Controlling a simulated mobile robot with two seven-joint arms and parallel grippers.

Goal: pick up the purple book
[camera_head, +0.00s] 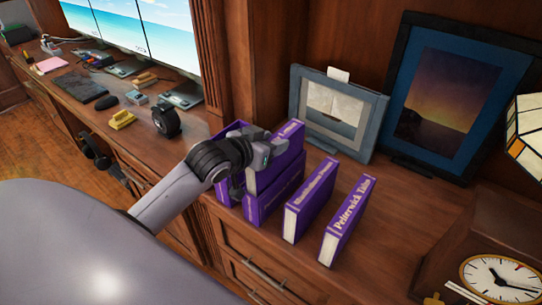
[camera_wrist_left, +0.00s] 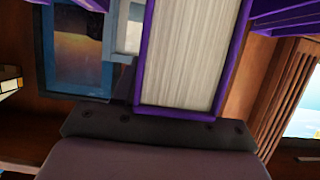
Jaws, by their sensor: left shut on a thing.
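Several purple books stand on the wooden desk top. My left gripper (camera_head: 266,154) is shut on one purple book (camera_head: 289,150), near its upper edge. The held book sits higher than its neighbours, directly over another purple book (camera_head: 268,205); any gap between them is hard to tell. In the left wrist view, the held book (camera_wrist_left: 192,55) shows pale page edges framed by purple covers, close to the gripper body. To the right stand two upright purple books, one (camera_head: 311,198) with an unclear title and "Peterwick Tales" (camera_head: 346,220). My right gripper is not in view.
A grey picture frame (camera_head: 337,112) and a larger dark-framed picture (camera_head: 442,95) lean at the back. A clock (camera_head: 501,280) is at the lower right. A black tape-like roll (camera_head: 166,121) lies left.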

